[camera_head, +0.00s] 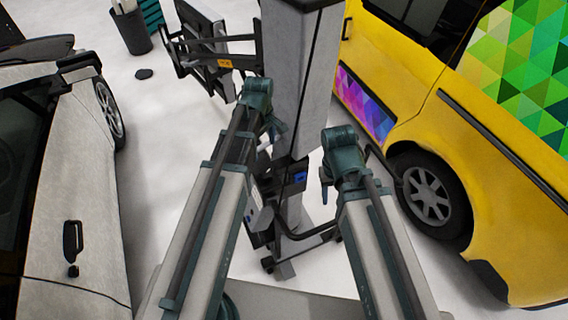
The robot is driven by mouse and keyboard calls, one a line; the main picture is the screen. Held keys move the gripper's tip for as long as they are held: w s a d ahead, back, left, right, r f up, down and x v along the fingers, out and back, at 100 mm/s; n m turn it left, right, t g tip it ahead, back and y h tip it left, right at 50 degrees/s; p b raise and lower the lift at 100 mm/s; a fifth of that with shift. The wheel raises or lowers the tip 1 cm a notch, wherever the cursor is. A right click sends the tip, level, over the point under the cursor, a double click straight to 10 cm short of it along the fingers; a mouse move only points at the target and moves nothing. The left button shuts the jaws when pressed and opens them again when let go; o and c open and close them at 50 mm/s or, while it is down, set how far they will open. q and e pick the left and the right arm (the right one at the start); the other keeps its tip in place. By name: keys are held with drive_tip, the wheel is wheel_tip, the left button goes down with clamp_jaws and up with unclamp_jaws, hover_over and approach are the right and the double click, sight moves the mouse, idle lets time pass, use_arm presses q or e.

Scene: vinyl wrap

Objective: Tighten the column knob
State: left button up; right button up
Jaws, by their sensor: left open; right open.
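A tall grey column (300,85) stands upright ahead of me, between my two arms. Its lower part is dark, with a small blue-marked block (300,178) and a black footed base (285,265). I cannot make out a knob on it; it may be small or hidden behind my arms. My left gripper (277,128) is at the left side of the column, largely hidden by its own wrist, and open. My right gripper (325,190) is just right of the column, small in view, and open. Neither shows anything held.
A yellow van (480,190) with a colourful triangle wrap stands close on the right. A silver car (85,190) stands on the left. A black frame-like rack (210,60) is behind the column. A dark bin (132,30) stands at the back left. Pale floor is clear between car and column.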

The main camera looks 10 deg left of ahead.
sight(266, 173)
use_arm(q)
drive_tip(key=shift+f, duration=0.1)
wheel_tip(266, 173, down, 14)
drive_tip(key=b, duration=1.4)
drive_tip(key=shift+r, duration=0.2)
drive_tip(key=c, duration=1.4)
